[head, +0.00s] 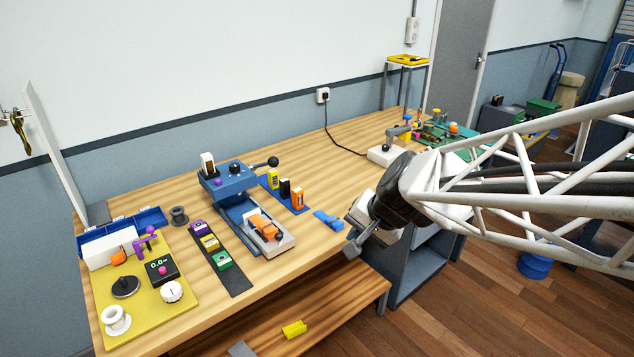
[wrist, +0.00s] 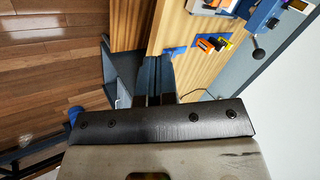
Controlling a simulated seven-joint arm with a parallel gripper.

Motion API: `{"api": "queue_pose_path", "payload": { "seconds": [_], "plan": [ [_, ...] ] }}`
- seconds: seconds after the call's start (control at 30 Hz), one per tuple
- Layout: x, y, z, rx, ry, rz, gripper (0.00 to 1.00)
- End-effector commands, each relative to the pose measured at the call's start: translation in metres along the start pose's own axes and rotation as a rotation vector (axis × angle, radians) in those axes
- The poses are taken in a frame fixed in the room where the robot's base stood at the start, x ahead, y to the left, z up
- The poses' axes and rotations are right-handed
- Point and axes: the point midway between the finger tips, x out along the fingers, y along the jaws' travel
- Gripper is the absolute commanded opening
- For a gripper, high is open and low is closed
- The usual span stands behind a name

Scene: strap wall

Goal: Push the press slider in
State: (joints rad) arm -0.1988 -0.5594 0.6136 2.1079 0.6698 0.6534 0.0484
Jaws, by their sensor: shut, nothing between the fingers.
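The blue press (head: 226,182) stands on the wooden workbench, with a black ball-ended lever on its right. Its slider (head: 283,246), a pale plate on a blue rail, sticks out from the press toward the bench's front edge. An orange and dark piece (head: 264,226) lies on the slider. My gripper (head: 352,248) is to the right of the slider, near the bench's front edge, clearly apart from it. It is shut and empty. In the wrist view the closed fingers (wrist: 152,78) point toward the bench, and part of the press (wrist: 265,14) shows at the upper right.
A blue strip with small coloured blocks (head: 284,190) lies right of the press. A dark strip with blocks (head: 223,262) lies left of it. A blue piece (head: 328,219) lies between slider and gripper. A yellow board (head: 183,318) with parts fills the left end.

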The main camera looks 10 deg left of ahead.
Motion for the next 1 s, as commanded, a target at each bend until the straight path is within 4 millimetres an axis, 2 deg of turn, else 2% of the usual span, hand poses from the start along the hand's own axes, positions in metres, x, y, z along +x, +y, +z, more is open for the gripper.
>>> {"api": "queue_pose_path", "payload": {
  "seconds": [0.03,0.2,0.3,0.4,1.0],
  "plan": [
    [0.021,-0.011,-0.005,0.037,-0.004,-0.027,0.0],
    [0.078,-0.037,-0.019,0.165,0.001,-0.099,0.0],
    [0.101,-0.045,-0.024,0.22,0.005,-0.124,0.0],
    [0.115,-0.05,-0.025,0.253,0.007,-0.138,0.0],
    [0.124,-0.052,-0.027,0.269,0.009,-0.143,0.0]
  ]
}}
